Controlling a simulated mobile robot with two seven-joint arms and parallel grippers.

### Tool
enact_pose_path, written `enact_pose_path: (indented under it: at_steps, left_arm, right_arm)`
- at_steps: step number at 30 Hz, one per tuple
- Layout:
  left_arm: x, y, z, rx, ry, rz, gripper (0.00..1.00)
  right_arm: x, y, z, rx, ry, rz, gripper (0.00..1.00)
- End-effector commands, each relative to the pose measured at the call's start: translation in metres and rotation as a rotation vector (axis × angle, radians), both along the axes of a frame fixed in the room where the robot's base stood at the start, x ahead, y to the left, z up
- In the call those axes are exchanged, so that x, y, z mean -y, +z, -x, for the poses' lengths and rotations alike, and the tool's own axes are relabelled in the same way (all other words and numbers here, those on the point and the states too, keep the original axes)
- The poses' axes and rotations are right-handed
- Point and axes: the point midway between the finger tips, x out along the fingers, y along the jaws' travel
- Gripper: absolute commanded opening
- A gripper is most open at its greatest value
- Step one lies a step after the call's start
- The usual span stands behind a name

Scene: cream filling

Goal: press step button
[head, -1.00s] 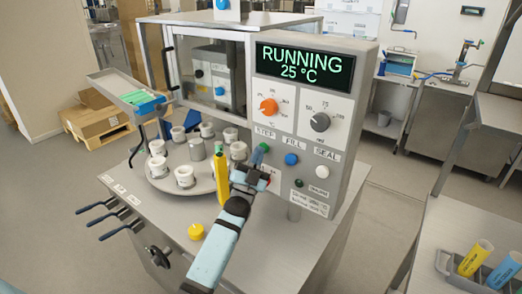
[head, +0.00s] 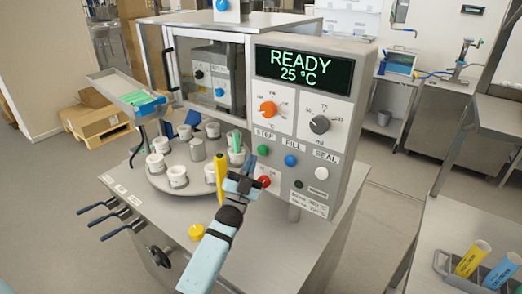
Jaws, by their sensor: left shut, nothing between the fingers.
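The green STEP button (head: 263,150) is on the machine's front panel, below the STEP label and left of the blue FILL button (head: 290,160). The white SEAL button (head: 321,173) is further right. The display (head: 304,71) reads READY, 25 °C. My left gripper (head: 246,174) is shut and empty, below and left of the STEP button and apart from it. It partly covers the area beside the red button (head: 263,182). My right gripper is not in view.
A turntable (head: 157,184) with several white cups stands left of my gripper. A yellow post (head: 221,176) rises close beside the gripper. A rack with tubes (head: 448,268) is at the lower right.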

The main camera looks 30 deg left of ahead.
Motion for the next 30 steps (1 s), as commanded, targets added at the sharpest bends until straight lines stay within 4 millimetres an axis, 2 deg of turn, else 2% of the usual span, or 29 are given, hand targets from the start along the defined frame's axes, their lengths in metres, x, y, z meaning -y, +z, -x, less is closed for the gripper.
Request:
enact_pose_path:
  at_steps: [10, 30]
  left_arm:
    - [-0.003, 0.001, 0.032, -0.001, 0.000, 0.000, 0.00]
    - [-0.003, 0.001, 0.034, 0.000, 0.000, 0.000, 0.00]
  right_arm:
    - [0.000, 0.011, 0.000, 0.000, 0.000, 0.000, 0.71]
    - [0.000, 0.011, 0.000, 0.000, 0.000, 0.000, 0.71]
